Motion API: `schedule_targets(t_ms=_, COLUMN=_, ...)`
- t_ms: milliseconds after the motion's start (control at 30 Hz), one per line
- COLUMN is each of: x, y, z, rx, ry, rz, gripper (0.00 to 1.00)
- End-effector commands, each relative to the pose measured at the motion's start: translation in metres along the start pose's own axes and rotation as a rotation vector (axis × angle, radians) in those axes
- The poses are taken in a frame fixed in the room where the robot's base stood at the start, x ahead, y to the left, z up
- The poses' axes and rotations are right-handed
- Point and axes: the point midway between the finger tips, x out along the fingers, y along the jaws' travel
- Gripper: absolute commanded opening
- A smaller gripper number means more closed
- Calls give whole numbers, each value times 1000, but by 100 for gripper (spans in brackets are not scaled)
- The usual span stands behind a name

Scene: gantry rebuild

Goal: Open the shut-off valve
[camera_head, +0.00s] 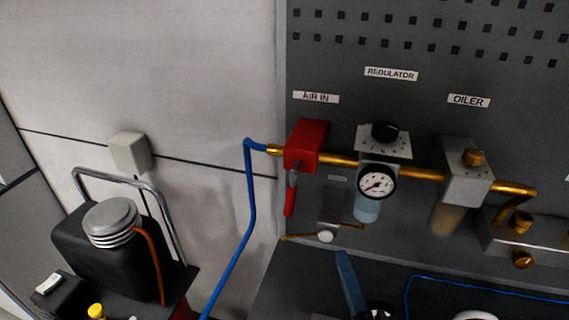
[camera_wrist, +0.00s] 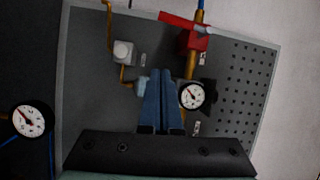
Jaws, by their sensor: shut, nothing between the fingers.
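The shut-off valve is a red block (camera_head: 305,145) on the brass pipe under the AIR IN label, and it also shows at the top of the wrist view (camera_wrist: 194,41). Its red lever (camera_head: 290,200) hangs straight down, crosswise to the pipe. In the wrist view the lever (camera_wrist: 178,20) points left from the valve. My gripper (camera_wrist: 160,72) has blue fingers pressed together, with nothing between them. In the head view its fingertips (camera_head: 342,256) show low, below and right of the lever and apart from it.
The regulator gauge (camera_head: 376,183) and the oiler (camera_head: 466,172) stand right of the valve. A small block with a white knob (camera_head: 326,236) sits below, between lever and bowl. A blue hose (camera_head: 250,190) runs down at left. A black tank (camera_head: 100,250) stands lower left.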

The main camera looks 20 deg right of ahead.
Motion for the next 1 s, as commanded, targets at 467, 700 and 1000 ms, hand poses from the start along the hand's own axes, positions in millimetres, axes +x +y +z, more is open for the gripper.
schedule_targets(t_ms=467, x=32, y=-11, z=-5, rx=195, ry=-7, rz=-8, gripper=0)
schedule_targets(t_ms=700, x=82, y=-10, z=-5, rx=193, ry=-7, rz=-7, gripper=0)
schedule_targets(t_ms=1000, x=98, y=-15, z=27, rx=191, ry=-7, rz=-3, gripper=0)
